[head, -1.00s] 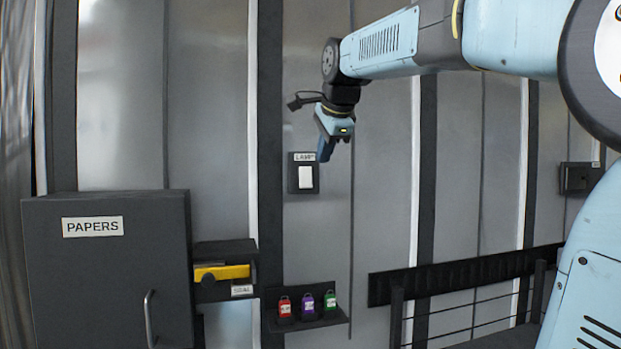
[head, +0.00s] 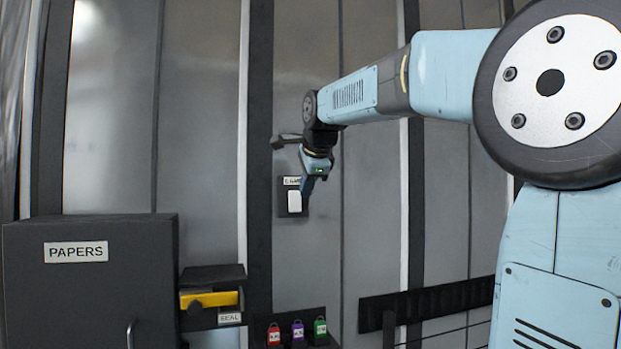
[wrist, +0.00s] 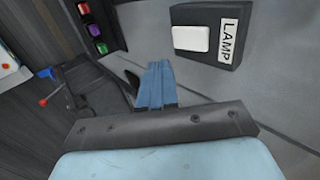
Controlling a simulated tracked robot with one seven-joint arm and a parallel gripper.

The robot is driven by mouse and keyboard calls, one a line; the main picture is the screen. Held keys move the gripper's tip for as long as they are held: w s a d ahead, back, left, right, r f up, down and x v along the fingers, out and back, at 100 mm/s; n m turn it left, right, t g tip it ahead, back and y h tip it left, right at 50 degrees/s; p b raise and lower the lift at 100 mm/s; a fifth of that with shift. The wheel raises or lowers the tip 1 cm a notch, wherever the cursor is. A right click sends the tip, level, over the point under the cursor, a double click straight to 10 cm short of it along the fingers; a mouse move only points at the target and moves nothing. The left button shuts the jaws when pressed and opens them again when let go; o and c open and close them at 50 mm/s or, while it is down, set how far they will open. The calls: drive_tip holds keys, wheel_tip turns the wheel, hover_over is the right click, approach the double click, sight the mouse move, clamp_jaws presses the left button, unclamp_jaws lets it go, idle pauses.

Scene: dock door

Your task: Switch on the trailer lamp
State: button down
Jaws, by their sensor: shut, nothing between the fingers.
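The lamp switch is a dark box (head: 284,210) on the grey wall with a white rocker (head: 294,201) and a LAMP label. In the wrist view the white rocker (wrist: 191,38) and the LAMP label (wrist: 229,38) show clearly. My gripper (head: 306,193) is shut and empty, with its fingers pointing down in front of the box's right edge in the head view. In the wrist view my gripper (wrist: 156,82) is apart from the rocker in the picture. I cannot tell whether the fingers touch the box.
A dark PAPERS cabinet (head: 90,290) stands at the left. Beside it is a SEAL holder with a yellow tool (head: 209,299). A dark rail (head: 430,301) runs along the wall at right.

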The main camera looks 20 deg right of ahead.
sight(296, 209)
drive_tip(key=shift+w+f, duration=0.7)
drive_tip(key=shift+w, duration=0.45)
drive_tip(key=shift+w+f, duration=0.65)
drive_tip(key=shift+w, duration=0.55)
drive_tip(key=shift+w+f, duration=0.7)
drive_tip(key=shift+w, duration=0.45)
drive_tip(key=shift+w+d, duration=0.1)
drive_tip(key=shift+d, duration=0.05)
drive_tip(key=shift+a, duration=0.2)
drive_tip(key=shift+r, duration=0.1)
